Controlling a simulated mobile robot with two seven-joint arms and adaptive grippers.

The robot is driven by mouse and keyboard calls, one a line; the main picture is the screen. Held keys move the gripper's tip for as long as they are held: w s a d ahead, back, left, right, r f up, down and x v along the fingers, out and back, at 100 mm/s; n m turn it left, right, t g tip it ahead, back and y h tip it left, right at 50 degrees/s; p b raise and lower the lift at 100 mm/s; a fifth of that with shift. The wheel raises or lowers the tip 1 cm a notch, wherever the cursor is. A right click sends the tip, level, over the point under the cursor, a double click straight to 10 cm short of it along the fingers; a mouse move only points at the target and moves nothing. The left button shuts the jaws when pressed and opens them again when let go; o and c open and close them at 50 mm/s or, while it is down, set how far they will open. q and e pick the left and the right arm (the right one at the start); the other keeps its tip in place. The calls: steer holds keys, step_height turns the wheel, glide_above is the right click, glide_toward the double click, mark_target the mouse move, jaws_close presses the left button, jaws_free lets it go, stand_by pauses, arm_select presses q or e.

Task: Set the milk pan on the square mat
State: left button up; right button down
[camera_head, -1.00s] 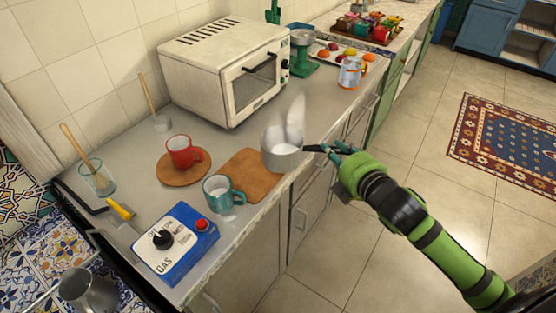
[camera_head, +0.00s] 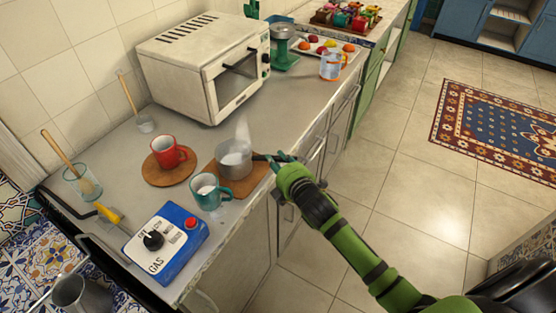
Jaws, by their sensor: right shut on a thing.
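The grey metal milk pan (camera_head: 234,164) holds white milk and steams. It is over the brown square mat (camera_head: 247,187) and hides much of it; I cannot tell whether its base touches the mat. My right gripper (camera_head: 271,159) is shut on the pan's dark handle, at the right side of the pan near the counter's front edge. My left gripper is not in view.
A teal mug (camera_head: 207,194) stands close to the pan, at the mat's left side. A red mug (camera_head: 167,152) stands on a round mat (camera_head: 160,176). A blue gas box (camera_head: 168,243) is at front left. A white oven (camera_head: 205,65) stands behind.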

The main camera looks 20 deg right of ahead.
steer(key=shift+f, duration=0.1)
steer(key=c, duration=1)
jaws_free()
steer(key=shift+f, duration=0.1)
